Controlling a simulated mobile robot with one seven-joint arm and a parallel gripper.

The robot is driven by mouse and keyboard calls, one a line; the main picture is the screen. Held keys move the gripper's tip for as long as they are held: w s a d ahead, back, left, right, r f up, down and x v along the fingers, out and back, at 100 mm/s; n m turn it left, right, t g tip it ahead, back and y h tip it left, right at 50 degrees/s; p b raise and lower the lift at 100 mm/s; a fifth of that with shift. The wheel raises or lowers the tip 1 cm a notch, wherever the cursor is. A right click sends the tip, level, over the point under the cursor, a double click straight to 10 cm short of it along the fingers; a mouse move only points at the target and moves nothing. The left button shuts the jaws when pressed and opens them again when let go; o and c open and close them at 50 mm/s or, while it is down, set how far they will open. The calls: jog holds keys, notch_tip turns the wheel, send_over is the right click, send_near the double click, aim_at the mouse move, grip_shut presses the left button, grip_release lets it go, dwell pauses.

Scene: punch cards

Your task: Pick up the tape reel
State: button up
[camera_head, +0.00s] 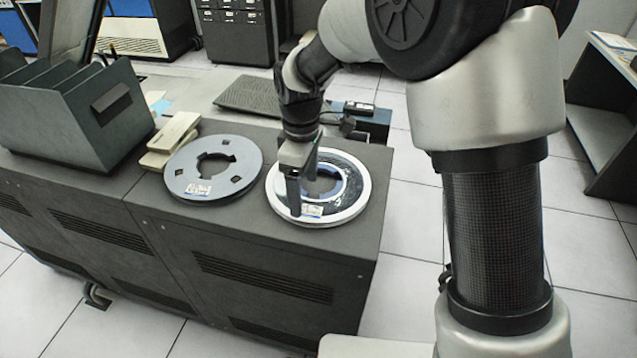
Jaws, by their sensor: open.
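Two round reels lie flat on top of the dark cabinet. The tape reel on the right (352,208) has a pale rim, a dark glossy band, a blue inner ring and a small white label at its front. The reel on the left (235,181) is plain grey with a notched centre hole and a label. My gripper (303,196) points down over the right reel, its fingers apart, with one finger over the reel's left side. I cannot tell whether the fingers touch the reel. My gripper hides part of that reel's left and back side.
The cabinet top (225,222) is bare in front of the reels. Stacked beige cases (172,138) stand beside the left reel, and a grey divided bin (85,110) stands further left. A keyboard-like panel (250,95) and a small dark box (368,122) lie behind.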

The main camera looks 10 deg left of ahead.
aim_at(306, 209)
notch_tip(306, 209, down, 6)
jog(key=shift+d+r, duration=0.1)
jog(key=shift+d, duration=0.05)
dwell(0.3)
jog(key=c, duration=1.7)
jog(key=shift+r, duration=0.1)
